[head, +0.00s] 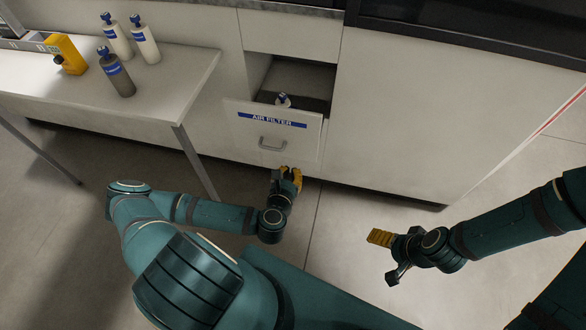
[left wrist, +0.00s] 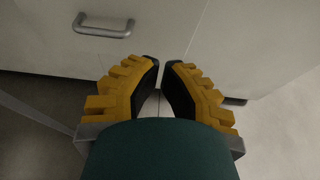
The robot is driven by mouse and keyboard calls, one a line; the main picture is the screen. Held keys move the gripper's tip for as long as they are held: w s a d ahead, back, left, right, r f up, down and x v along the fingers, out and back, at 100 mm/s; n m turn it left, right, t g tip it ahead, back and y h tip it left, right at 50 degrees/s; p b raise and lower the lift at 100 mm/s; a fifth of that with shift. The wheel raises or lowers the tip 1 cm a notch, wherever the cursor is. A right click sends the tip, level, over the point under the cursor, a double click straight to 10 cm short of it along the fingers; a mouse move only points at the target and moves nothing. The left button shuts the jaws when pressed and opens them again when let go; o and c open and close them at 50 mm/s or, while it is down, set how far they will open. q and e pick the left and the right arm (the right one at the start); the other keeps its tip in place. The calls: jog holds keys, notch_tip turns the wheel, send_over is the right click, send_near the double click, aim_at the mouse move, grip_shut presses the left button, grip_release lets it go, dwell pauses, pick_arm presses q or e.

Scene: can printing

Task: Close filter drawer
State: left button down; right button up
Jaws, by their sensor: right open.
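The filter drawer (head: 272,141), a white front with a blue "AIR FILTER" label and a grey handle (head: 272,144), is pulled out of the cabinet. A small white bottle with a blue top (head: 283,100) stands inside it. The handle also shows at the upper left of the left wrist view (left wrist: 103,27). My left gripper (head: 291,172) is just below and right of the handle, apart from it. Its yellow fingers (left wrist: 160,68) hold nothing and have a narrow gap between the tips. My right gripper (head: 380,258) is open and empty over the floor at the right.
A white table (head: 180,78) at the left carries several bottles, two white (head: 146,42) and one grey (head: 119,76), and a yellow container (head: 67,54). Its leg (head: 197,165) stands left of the drawer. The floor (head: 340,220) before the cabinet is clear.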

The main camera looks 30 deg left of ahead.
aim_at(300, 143)
pick_arm(q)
jog(key=x, duration=0.3)
jog(key=b+x, duration=0.1)
jog(key=x, duration=0.6)
jog(key=shift+w+r, duration=0.3)
jog(key=shift+w+b, duration=0.3)
jog(key=shift+w, duration=0.25)
pick_arm(e)
jog(key=shift+w+f, duration=0.2)
jog(key=shift+f, duration=0.7)
pick_arm(q)
jog(key=shift+w+a, duration=0.1)
